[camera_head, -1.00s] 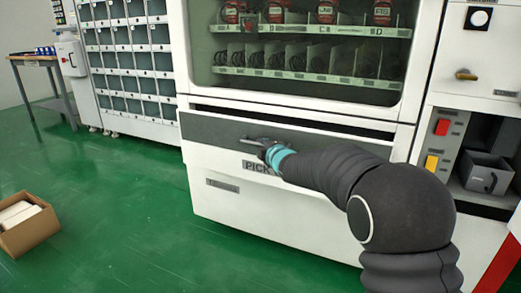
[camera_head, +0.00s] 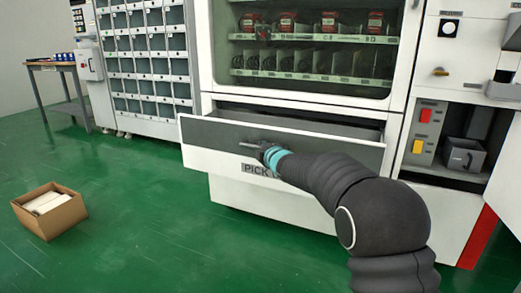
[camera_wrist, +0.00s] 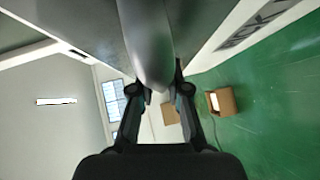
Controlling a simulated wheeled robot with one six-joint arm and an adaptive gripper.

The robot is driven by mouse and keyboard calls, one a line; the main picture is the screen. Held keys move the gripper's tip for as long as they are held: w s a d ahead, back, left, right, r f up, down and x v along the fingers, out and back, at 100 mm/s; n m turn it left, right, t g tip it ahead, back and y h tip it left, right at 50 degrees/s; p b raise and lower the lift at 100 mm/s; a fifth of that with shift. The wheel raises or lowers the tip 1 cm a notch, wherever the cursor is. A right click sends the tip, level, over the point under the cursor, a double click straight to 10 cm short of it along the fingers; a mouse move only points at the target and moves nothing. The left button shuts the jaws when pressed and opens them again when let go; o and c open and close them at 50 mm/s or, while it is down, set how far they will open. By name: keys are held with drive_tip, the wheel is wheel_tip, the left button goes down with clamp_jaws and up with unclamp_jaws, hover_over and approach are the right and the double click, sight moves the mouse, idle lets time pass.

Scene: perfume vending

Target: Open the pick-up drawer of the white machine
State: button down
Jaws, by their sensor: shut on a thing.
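The white machine (camera_head: 406,60) stands ahead with a glass display front. Its pick-up drawer (camera_head: 210,136), with a grey upper panel and a "PICK" label, is pulled part-way out, and a dark gap shows behind its front. My gripper (camera_head: 252,147) is at the middle of the drawer front. In the wrist view my gripper (camera_wrist: 163,96) is shut on the grey drawer handle (camera_wrist: 150,50), which lies between its fingers. Much of the handle is hidden by the gripper in the head view.
A cardboard box (camera_head: 65,219) lies on the green floor at left. A locker cabinet (camera_head: 150,126) and a small table (camera_head: 75,107) stand behind. At right is a panel with red and yellow buttons (camera_head: 422,130). The floor before the drawer's left side is clear.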

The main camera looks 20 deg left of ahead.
drive_tip(key=shift+d+f, duration=0.1)
drive_tip(key=c, duration=1.1)
unclamp_jaws()
drive_tip(key=shift+w, duration=0.1)
drive_tip(key=shift+c, duration=0.2)
drive_tip(key=v, duration=1.2)
